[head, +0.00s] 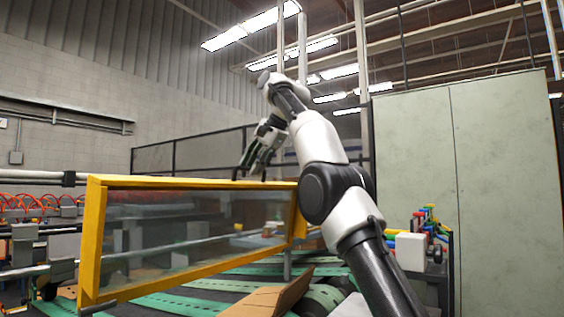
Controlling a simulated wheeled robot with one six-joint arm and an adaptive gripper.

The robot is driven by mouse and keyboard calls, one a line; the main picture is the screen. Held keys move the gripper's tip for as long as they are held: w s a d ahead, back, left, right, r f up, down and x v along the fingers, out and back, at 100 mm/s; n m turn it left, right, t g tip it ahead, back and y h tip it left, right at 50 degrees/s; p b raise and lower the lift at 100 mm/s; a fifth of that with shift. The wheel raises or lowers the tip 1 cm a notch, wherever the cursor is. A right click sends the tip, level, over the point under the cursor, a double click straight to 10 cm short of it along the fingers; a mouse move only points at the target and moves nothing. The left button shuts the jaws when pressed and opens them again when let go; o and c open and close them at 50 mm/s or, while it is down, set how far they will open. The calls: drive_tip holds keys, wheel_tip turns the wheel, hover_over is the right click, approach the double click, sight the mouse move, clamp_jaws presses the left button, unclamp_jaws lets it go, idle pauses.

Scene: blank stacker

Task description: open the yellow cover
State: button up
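The yellow cover (94,240) is a long yellow frame around a see-through pane (190,240). It spans the left and middle of the head view, above green conveyor belts. My gripper (250,177) points down at the top bar of the cover, right of its middle. Its two dark fingers are spread apart with nothing seen between them. The fingertips look close to the top bar, but I cannot tell whether they touch it. My arm reaches up from the lower right and hides part of the space beyond the cover's right end.
Green slotted belts (180,303) run below and behind the cover. A brown cardboard piece (270,298) lies at the front. A tall pale cabinet (500,190) fills the right. Machinery with red hoses (35,205) stands at the left. A white box with coloured parts (411,250) sits right of my arm.

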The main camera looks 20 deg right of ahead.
drive_tip(key=shift+s+d+r, duration=0.3)
drive_tip(key=shift+s+d, duration=0.05)
drive_tip(key=shift+s, duration=0.15)
drive_tip(key=s+d, duration=0.6)
drive_tip(key=s, duration=0.2)
drive_tip(key=shift+s+d+f, duration=0.15)
drive_tip(key=shift+s+d, duration=0.25)
